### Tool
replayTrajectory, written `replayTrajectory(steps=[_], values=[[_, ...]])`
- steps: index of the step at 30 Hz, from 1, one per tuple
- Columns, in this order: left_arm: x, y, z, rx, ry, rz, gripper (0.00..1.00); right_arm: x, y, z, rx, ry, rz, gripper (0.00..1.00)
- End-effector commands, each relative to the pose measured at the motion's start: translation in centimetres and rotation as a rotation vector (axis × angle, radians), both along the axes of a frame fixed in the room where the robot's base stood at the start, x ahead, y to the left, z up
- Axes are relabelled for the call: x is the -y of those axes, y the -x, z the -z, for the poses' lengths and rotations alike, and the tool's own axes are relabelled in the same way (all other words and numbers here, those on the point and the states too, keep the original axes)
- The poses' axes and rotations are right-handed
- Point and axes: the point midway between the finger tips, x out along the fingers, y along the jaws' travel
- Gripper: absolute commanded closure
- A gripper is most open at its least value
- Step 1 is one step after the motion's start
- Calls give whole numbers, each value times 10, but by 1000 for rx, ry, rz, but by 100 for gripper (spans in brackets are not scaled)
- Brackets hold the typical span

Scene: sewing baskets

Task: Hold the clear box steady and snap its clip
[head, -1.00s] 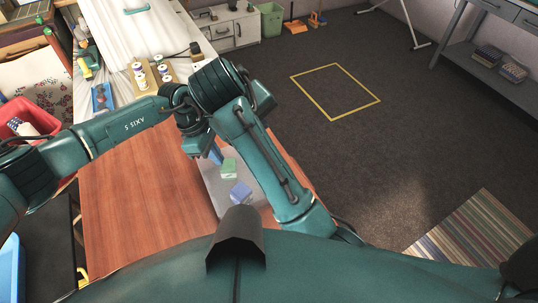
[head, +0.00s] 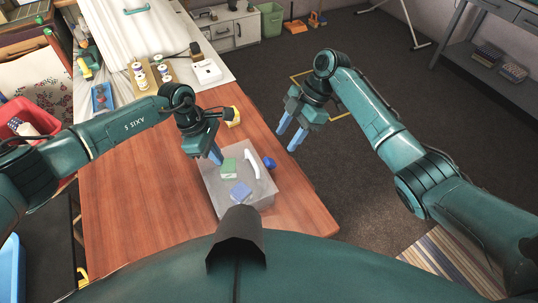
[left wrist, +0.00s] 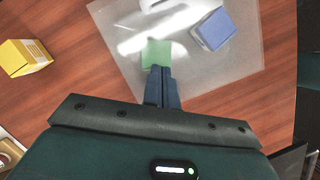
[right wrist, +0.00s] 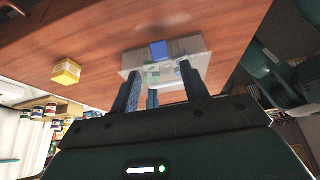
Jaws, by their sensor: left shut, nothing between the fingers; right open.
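The clear box (head: 212,181) sits on the wooden table, with a green block (head: 229,168) and a blue block (head: 241,191) showing within its outline. A white curved strip (head: 252,164), perhaps the clip, lies along its right part. My left gripper (head: 217,160) is shut and empty at the box's far left edge; in the left wrist view its tips (left wrist: 161,68) overlap the green block. I cannot tell whether it touches the box. My right gripper (head: 288,136) is open and empty, raised beyond the box to the right. The box (right wrist: 194,45) lies ahead in the right wrist view.
A blue object (head: 269,162) sits right beside the clear box. A tray of spools (head: 152,76) and a white device (head: 207,71) are farther back. The table's left half (head: 130,210) is clear.

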Motion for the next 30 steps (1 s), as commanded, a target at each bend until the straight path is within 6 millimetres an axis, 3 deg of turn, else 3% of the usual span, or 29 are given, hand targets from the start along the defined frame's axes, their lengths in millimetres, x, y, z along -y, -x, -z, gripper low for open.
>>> replayTrajectory(steps=[7, 21, 30], values=[[-2, 4, 7, -10, -9, 1, 100, -4, 1, 10, 0, -30, -13, 55], [-2, 4, 7, -10, -9, 1, 100, -33, 12, 64, -1, -28, -12, 55], [-2, 4, 7, -10, -9, 1, 100, -39, 14, 77, 1, -27, -12, 55]])
